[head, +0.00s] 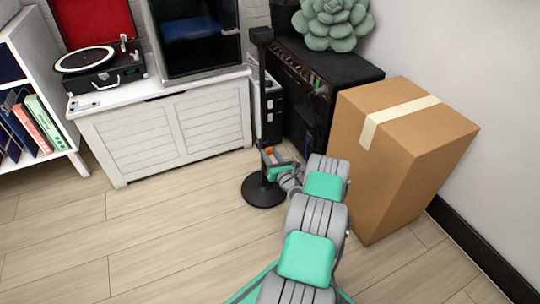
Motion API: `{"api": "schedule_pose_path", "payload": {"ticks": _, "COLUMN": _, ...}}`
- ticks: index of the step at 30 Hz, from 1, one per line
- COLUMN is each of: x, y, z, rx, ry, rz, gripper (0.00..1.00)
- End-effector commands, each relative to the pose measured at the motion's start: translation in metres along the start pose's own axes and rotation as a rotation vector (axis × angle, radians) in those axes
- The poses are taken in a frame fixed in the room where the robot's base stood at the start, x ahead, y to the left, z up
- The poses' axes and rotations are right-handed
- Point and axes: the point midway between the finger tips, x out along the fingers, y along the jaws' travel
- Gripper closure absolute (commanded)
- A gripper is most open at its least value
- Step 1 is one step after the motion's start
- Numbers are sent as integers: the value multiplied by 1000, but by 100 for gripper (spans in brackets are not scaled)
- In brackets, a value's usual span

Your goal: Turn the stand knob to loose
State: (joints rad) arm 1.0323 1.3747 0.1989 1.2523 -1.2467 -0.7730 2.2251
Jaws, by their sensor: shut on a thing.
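A black stand (262,85) stands upright on the wood floor. It has a round black base (264,193), a thin pole and a small black head at the top. A small orange knob (269,150) shows low on the pole. My gripper (268,155) is at the knob and shut on it. The fingers and wrist hide part of the knob and the lower pole. The knob's markings and turn angle are too small to read.
A large cardboard box (420,165) stands close to the right of my arm. A white cabinet (165,125) with a record player (100,65) is behind on the left. The floor at left is clear.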

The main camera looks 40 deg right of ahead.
Motion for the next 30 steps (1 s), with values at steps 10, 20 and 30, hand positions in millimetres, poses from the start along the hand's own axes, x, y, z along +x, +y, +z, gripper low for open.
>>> {"api": "schedule_pose_path", "payload": {"ticks": 10, "x": 0, "y": 1, "z": -2, "rx": -237, "ry": 0, "rz": 2, "gripper": 100}}
{"api": "schedule_pose_path", "payload": {"ticks": 20, "x": 0, "y": 2, "z": -1, "rx": -551, "ry": 0, "rz": 3, "gripper": 100}}
{"api": "schedule_pose_path", "payload": {"ticks": 30, "x": 1, "y": 2, "z": 0, "rx": -875, "ry": 0, "rz": 3, "gripper": 100}}
